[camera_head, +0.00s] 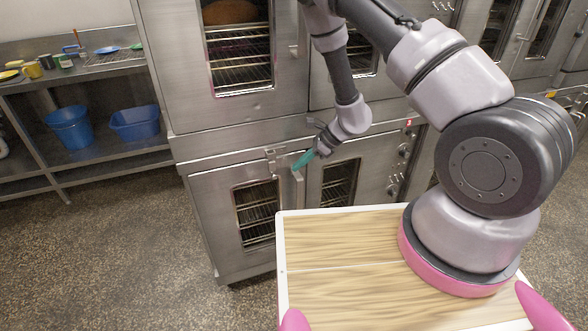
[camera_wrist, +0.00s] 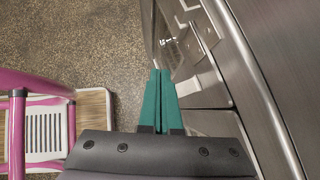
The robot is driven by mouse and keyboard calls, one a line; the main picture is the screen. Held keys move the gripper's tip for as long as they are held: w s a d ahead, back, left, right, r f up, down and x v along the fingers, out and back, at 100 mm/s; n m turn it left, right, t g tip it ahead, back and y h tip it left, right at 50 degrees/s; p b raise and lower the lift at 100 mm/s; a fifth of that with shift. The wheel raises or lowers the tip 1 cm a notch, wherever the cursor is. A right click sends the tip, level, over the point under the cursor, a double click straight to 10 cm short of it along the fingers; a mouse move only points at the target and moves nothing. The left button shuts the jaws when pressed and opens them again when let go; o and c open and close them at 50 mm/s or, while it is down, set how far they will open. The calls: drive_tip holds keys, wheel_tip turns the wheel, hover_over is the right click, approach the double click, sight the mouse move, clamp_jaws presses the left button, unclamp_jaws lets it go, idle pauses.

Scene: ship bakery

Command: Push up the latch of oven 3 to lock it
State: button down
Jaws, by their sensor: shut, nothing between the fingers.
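Oven 3 is the lower steel oven (camera_head: 212,182), with a small red number tag (camera_head: 408,122) at its upper right. Its two windowed doors look closed. A small metal latch fitting (camera_head: 271,158) sits at the top of the doors, near where they meet; its exact position is too small to tell. My gripper (camera_head: 297,166) has teal fingers, shut and empty, close in front of the door tops just right of the fitting. In the wrist view, the shut fingers (camera_wrist: 160,73) point along the oven front, beside metal fittings (camera_wrist: 190,78). I cannot tell if they touch.
A vertical door handle (camera_head: 299,188) stands out near the fingers; a long bar (camera_wrist: 250,70) runs beside them in the wrist view. An upper oven (camera_head: 175,75) holds bread. Shelving (camera_head: 85,160) with blue tubs (camera_head: 70,127) stands left. The floor (camera_head: 120,240) left of the ovens is clear.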

drive_tip(key=x, duration=0.8)
drive_tip(key=shift+a+f, duration=0.1)
drive_tip(key=shift+a, duration=0.1)
wheel_tip(320, 180, up, 2)
drive_tip(key=shift+r, duration=0.25)
